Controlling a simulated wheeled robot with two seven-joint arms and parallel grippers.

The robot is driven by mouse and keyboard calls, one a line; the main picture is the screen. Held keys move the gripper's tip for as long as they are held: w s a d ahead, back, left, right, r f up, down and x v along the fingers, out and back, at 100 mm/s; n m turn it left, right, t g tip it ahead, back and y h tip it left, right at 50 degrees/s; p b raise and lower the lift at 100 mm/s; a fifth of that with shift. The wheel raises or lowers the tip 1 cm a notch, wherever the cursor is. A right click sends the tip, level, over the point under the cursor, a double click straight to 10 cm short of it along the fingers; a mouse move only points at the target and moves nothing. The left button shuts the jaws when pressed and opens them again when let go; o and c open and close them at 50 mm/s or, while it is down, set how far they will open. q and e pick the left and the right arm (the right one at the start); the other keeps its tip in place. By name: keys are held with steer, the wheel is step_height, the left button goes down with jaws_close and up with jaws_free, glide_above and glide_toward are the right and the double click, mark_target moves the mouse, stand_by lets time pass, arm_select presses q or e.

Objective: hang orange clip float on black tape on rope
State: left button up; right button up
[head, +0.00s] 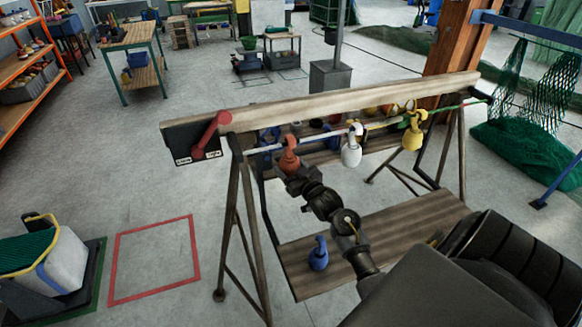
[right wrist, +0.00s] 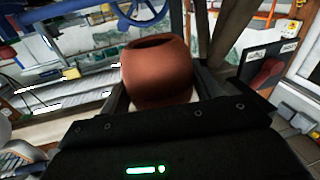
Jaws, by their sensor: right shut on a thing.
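The orange clip float (head: 289,161) is reddish-orange and hangs roughly upright at the left part of the rope (head: 322,138). My right gripper (head: 293,175) is shut on its body from below; in the right wrist view the float (right wrist: 158,73) sits between the fingers. Its clip end is level with the rope, but I cannot tell whether it is around it. The black tape cannot be made out near the float. A white float (head: 351,152) and a yellow float (head: 412,138) hang farther right on the rope. My left gripper is not in view.
A wooden beam (head: 350,101) runs above the rope on a trestle frame. A blue float (head: 318,256) stands on the lower plank (head: 385,235). A red lever on a dark panel (head: 192,143) is at the beam's left end. More coloured floats are behind the rope.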

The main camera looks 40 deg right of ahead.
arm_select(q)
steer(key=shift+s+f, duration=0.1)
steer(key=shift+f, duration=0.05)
arm_select(e)
steer(key=shift+a+f, duration=0.1)
steer(key=shift+f, duration=0.05)
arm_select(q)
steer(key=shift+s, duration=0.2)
arm_select(e)
steer(key=o, duration=1.6)
steer(key=shift+s, duration=0.1)
steer(key=shift+o, duration=0.2)
steer(key=shift+s+f, duration=0.15)
steer(key=shift+s, duration=0.05)
arm_select(q)
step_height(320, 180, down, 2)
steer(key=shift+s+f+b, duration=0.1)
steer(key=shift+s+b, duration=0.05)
steer(key=shift+b, duration=0.95)
arm_select(e)
steer(key=s+a, duration=0.1)
steer(key=s, duration=0.9)
steer(key=shift+s, duration=0.15)
steer(key=shift+a, duration=0.15)
